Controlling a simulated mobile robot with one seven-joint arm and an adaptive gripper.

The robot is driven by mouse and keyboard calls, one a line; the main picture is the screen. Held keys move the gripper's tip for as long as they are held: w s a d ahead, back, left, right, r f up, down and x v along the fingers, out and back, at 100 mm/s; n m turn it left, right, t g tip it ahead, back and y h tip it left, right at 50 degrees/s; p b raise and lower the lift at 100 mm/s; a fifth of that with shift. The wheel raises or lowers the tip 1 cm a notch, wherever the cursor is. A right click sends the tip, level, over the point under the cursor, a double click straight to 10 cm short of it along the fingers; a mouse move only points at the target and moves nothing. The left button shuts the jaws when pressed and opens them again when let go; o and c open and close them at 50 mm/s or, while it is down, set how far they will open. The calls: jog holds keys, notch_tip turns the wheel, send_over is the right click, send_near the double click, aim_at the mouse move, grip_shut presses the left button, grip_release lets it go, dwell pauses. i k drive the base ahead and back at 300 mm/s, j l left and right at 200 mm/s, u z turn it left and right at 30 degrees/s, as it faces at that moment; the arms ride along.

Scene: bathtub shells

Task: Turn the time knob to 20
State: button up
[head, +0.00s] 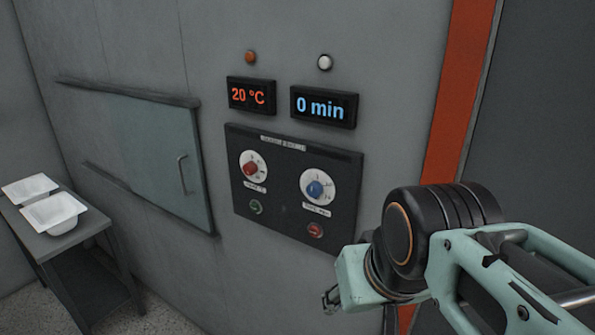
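The time knob (315,189) is blue on a white dial, at the right of the black control panel (283,215). The display above it (322,107) reads "0 min" in blue. The red knob (250,168) sits to its left, and the display above that (250,95) reads "20 °C" in orange. My arm reaches in from the right in the head view. My gripper (331,298) shows only in small part at the bottom, below the panel and apart from the knobs. Its fingers are mostly hidden behind my wrist, so its opening cannot be made out.
A green button (256,207) and a red button (315,230) sit below the knobs. A sliding door with a handle (181,174) is left of the panel. A table (70,238) with white shells (53,213) stands at far left. An orange post (459,90) rises at right.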

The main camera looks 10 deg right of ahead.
aim_at(315, 188)
jog(key=k+j+u, duration=0.15)
jog(key=j, duration=0.6)
jog(key=j+u, duration=0.15)
jog(key=j, duration=0.6)
jog(key=k, duration=0.05)
